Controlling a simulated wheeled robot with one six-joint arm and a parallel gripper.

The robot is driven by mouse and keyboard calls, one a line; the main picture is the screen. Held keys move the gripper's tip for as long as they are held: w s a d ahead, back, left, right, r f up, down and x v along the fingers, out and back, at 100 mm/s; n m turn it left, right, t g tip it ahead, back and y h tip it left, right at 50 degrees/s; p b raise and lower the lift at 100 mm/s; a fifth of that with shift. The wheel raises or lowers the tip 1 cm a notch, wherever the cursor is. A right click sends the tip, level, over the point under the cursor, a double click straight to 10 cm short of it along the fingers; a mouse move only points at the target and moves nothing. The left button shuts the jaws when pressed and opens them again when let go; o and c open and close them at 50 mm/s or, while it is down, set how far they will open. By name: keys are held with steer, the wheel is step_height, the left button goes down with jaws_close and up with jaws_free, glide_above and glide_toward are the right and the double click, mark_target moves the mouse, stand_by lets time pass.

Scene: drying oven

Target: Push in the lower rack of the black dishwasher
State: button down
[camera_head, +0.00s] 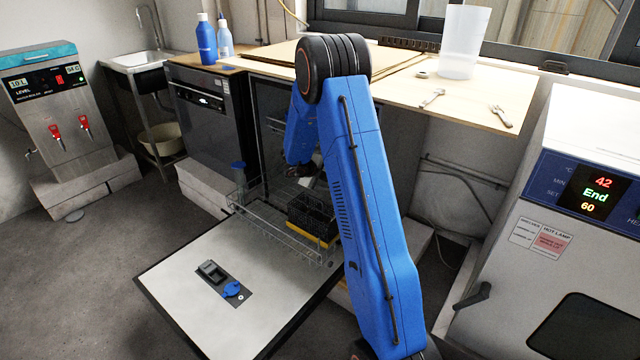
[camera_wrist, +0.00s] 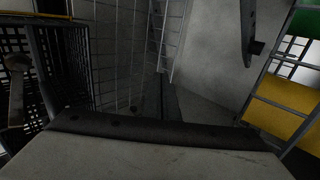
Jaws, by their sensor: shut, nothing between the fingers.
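The dishwasher's door (camera_head: 180,285) is folded down, its pale inner face up. The wire lower rack (camera_head: 262,222) is partly out over it, holding a black basket (camera_head: 308,210); wire bars also show in the wrist view (camera_wrist: 122,50). My gripper (camera_head: 300,172) is at the rack by the cavity opening, beyond the basket. It is shut and holds nothing. My blue arm covers the right side of the rack. I cannot tell whether the gripper touches the rack.
A wooden worktop (camera_head: 475,90) runs above, with a clear container (camera_head: 464,42) and metal tools. A machine with a lit display (camera_head: 590,195) stands at the right. The floor left of the door is clear.

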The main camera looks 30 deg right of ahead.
steer(key=a+r+n+t+y, duration=0.1)
steer(key=a+r+n+y, duration=0.15)
steer(key=a+n, duration=1.65)
steer(key=a+r+n+t+y, duration=0.1)
steer(key=a+n+t+y, duration=0.15)
steer(key=a+n, duration=1.65)
steer(key=w+d+f+m, duration=0.3)
steer(key=w+f, duration=0.2)
steer(key=f, duration=0.3)
steer(key=shift+w+d+f+g, duration=0.15)
steer(key=shift+w+f+g, duration=0.2)
steer(key=shift+w+g, duration=0.1)
steer(key=shift+d, duration=0.1)
